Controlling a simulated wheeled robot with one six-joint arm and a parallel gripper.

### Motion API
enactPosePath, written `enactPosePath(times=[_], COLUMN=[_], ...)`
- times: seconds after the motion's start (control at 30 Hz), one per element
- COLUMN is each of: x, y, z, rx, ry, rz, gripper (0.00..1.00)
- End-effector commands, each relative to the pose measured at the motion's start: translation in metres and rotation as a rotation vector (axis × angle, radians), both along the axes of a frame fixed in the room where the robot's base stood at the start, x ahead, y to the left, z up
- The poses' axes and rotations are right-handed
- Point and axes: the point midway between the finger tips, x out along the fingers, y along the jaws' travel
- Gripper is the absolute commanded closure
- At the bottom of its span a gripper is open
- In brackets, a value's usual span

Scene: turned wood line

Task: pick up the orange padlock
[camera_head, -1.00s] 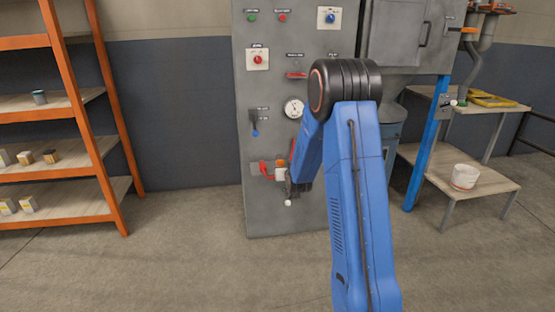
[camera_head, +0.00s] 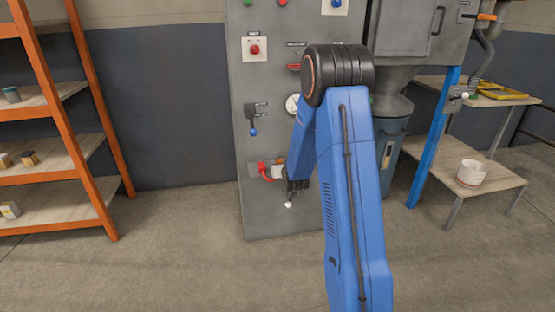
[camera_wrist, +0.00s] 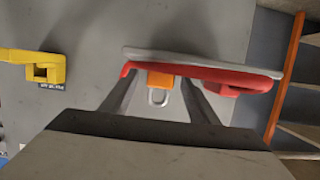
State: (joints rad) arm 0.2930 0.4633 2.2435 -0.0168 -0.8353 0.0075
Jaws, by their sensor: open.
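The orange padlock (camera_wrist: 160,81) shows in the wrist view against the red handle (camera_wrist: 240,84), with its pale metal shackle pointing toward the bottom of the picture. My gripper (camera_wrist: 158,86) is open, with one finger on each side of the padlock in the picture. I cannot tell whether the fingers touch it. In the head view my gripper (camera_head: 292,187) is low at the front of the grey machine cabinet (camera_head: 270,215), close to the red handle (camera_head: 265,172). The padlock is too small and partly covered there to make out clearly.
A yellow part (camera_wrist: 45,66) sits on the panel to the left in the wrist view. An orange-framed shelf (camera_head: 98,130) stands left of the cabinet. A blue post (camera_head: 434,140) and a low table with a white bucket (camera_head: 471,174) stand right. The front floor is clear.

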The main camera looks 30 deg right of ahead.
Motion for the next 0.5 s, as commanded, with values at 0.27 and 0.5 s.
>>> enactPosePath(times=[0.27, 0.5], x=[-0.0010, -0.0009], y=[0.0000, -0.0001], z=[-0.0005, -0.0003], rx=[0.000, 0.000], ry=[0.000, -0.001], rz=[0.000, 0.000], gripper=[0.48, 0.92])
